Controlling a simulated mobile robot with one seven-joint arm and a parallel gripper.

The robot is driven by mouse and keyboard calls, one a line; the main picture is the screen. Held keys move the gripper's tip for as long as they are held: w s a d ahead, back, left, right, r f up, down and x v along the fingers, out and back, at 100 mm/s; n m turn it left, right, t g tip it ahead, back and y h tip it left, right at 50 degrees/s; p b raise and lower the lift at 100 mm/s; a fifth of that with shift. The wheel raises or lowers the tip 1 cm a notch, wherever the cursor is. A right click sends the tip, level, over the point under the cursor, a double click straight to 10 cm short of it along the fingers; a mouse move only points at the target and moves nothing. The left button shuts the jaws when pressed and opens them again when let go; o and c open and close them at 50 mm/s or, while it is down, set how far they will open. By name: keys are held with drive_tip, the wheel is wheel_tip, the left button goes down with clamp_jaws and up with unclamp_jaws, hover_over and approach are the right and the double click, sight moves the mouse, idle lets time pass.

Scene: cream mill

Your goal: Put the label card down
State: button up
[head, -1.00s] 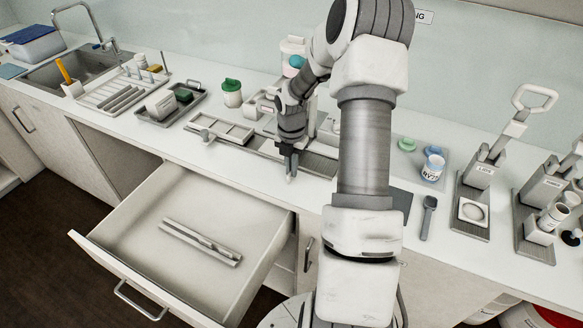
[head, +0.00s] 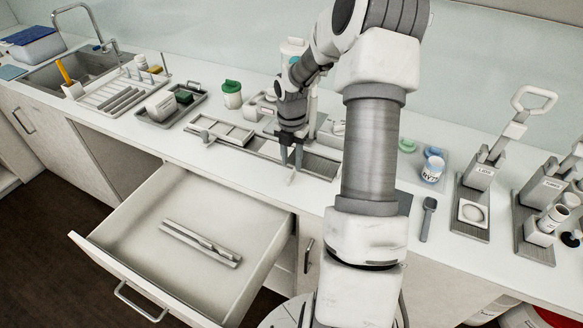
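The label card (head: 291,177) is a small pale piece near the front edge of the white counter. It looks upright or tilted, but it is too small to be sure. My gripper (head: 291,163) is just above and behind the card. Its two dark fingers are spread with a gap between them, and they look empty and apart from the card.
An open drawer (head: 105,242) holding a long metal tool (head: 200,243) juts out below the counter.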

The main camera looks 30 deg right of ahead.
sight(291, 173)
wheel_tip(291, 173, up, 8)
idle(0.7)
